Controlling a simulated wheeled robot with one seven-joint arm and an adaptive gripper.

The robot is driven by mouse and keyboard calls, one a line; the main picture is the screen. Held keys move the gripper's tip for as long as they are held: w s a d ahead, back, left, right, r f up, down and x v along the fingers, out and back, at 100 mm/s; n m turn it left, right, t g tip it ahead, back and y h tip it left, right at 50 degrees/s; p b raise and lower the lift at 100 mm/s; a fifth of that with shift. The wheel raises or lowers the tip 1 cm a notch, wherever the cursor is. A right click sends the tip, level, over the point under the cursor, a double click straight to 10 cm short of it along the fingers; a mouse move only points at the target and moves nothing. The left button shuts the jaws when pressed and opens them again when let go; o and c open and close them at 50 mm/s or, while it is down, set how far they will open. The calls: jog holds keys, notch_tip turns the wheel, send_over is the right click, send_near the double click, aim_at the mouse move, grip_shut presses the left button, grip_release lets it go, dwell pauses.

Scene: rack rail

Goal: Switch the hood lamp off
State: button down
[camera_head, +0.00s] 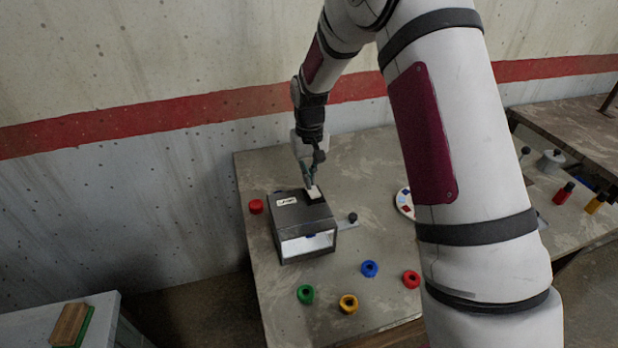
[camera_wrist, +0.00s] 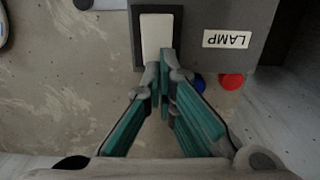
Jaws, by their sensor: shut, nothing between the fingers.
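The hood (camera_head: 300,222) is a dark box on the table with a bright opening in its front and a white label on top. In the wrist view the label (camera_wrist: 227,39) reads LAMP, upside down. Beside it is a white rocker switch (camera_wrist: 156,35) in a black frame; it also shows in the head view (camera_head: 314,193). My gripper (camera_head: 308,184) is shut and empty, pointing down at the switch. In the wrist view its fingertips (camera_wrist: 164,58) are at the rocker's near edge; I cannot tell whether they touch it.
Around the hood on the table (camera_head: 350,165) are a red cap (camera_head: 256,206) and green (camera_head: 305,294), yellow (camera_head: 348,303), blue (camera_head: 369,268) and red (camera_head: 411,280) rings. A black knob (camera_head: 352,217) stands right of the hood. The wall (camera_head: 120,180) is close behind.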

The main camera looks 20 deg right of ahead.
jog(key=shift+r, duration=0.45)
notch_tip(320, 180, up, 12)
dwell(0.5)
